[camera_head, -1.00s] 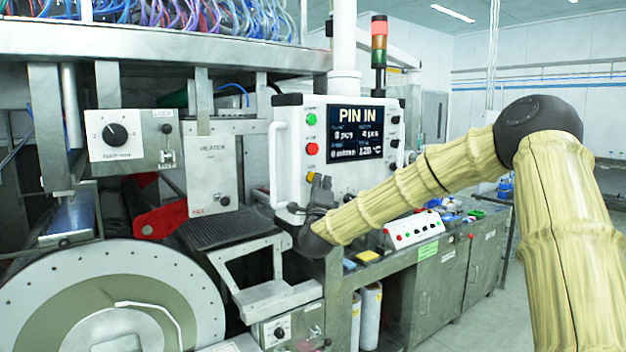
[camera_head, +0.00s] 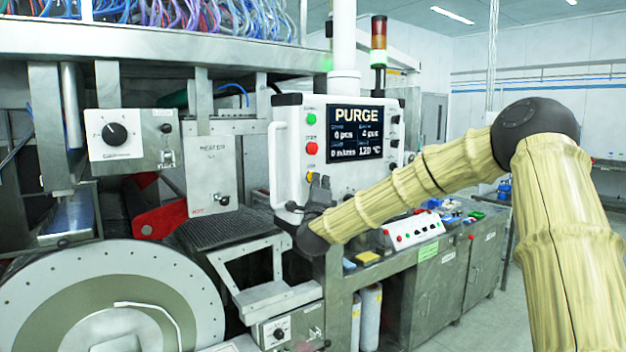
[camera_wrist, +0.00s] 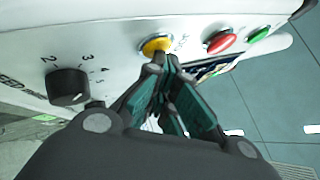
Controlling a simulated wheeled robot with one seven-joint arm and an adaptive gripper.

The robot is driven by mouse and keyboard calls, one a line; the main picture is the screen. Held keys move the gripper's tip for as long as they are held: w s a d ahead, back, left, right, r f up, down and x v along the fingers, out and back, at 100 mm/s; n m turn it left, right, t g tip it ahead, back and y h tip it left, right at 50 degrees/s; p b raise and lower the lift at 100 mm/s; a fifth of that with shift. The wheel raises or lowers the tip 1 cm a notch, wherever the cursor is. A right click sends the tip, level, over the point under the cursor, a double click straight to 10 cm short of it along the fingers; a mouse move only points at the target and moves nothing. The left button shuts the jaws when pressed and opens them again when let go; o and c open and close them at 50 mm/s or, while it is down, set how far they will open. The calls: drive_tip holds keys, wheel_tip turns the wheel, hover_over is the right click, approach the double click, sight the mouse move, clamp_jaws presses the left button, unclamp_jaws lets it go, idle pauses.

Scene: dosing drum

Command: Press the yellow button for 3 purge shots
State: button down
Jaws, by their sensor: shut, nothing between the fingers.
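The yellow button (camera_wrist: 155,45) is on the white control panel, with the tips of my gripper (camera_wrist: 164,60) at its lower edge in the wrist view. They appear to touch it, but the depth of the press cannot be told. The fingers are shut and hold nothing. In the head view, the yellow button (camera_head: 309,177) shows beside my gripper (camera_head: 318,181), low on the panel's left side. The panel's screen (camera_head: 359,132) reads "PURGE" in large letters, with smaller readouts including "120 °C".
In the wrist view, a red button (camera_wrist: 221,41), a green button (camera_wrist: 259,34) and a black knob (camera_wrist: 68,87) sit on the same panel. A white handle (camera_head: 275,165) stands out on the panel's left. A signal tower (camera_head: 379,45) rises behind it.

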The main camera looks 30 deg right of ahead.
drive_tip(key=shift+s, duration=0.2)
drive_tip(key=shift+s+b, duration=0.55)
drive_tip(key=shift+s, duration=0.1)
drive_tip(key=s, duration=0.1)
drive_tip(key=s+b, duration=0.1)
drive_tip(key=s, duration=0.1)
drive_tip(key=s+b, duration=0.1)
drive_tip(key=s, duration=0.1)
drive_tip(key=shift+d, duration=0.25)
idle(0.4)
drive_tip(key=shift+f, duration=0.1)
idle(0.5)
